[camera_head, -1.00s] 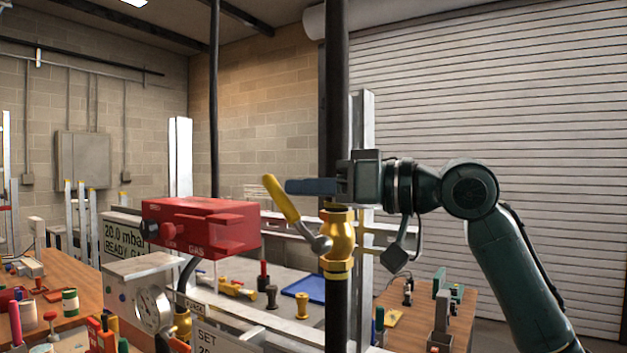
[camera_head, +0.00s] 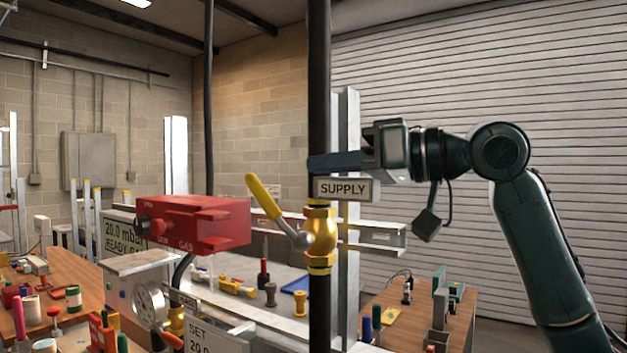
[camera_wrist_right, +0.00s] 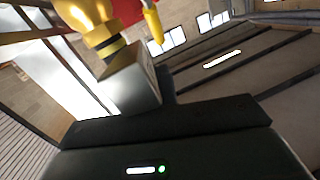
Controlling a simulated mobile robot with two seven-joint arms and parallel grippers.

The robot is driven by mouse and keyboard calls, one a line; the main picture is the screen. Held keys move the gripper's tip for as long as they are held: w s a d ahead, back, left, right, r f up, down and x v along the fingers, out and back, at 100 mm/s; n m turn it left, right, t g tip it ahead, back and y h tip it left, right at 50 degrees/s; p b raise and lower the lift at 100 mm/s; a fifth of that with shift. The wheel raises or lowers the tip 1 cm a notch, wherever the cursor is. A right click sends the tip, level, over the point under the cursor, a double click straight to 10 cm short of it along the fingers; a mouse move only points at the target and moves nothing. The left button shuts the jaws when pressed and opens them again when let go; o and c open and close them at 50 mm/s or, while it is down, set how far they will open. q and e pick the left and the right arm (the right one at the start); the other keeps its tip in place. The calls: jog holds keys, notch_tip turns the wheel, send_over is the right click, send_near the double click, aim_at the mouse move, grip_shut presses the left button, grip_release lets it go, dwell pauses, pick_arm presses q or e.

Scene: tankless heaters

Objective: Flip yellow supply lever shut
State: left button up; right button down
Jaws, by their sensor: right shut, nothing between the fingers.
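The yellow supply lever (camera_head: 265,198) slants up and left from a brass valve (camera_head: 321,240) on a black vertical pipe. A "SUPPLY" tag (camera_head: 345,189) sits just above the valve, to its right. My right gripper (camera_head: 312,163) is shut and empty. It points left at the pipe, above the tag and valve, and is apart from the lever handle. I cannot tell whether it touches the pipe. The right wrist view shows the yellow handle (camera_wrist_right: 153,25) and the brass valve (camera_wrist_right: 88,22) beyond the gripper. My left gripper is not in view.
A red gas box (camera_head: 205,222) stands left of the lever. A pressure gauge (camera_head: 150,304) is below it. A metal upright (camera_head: 347,270) runs behind the pipe. Benches with tools lie on both sides. Open air lies between lever and back wall.

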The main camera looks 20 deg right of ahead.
pick_arm(q)
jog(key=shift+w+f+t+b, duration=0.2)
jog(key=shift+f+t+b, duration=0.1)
jog(key=shift+b, duration=0.6)
pick_arm(e)
jog(key=v, duration=0.7)
jog(key=shift+f, duration=0.6)
jog(key=shift+s+d, duration=0.1)
jog(key=shift+d, duration=0.05)
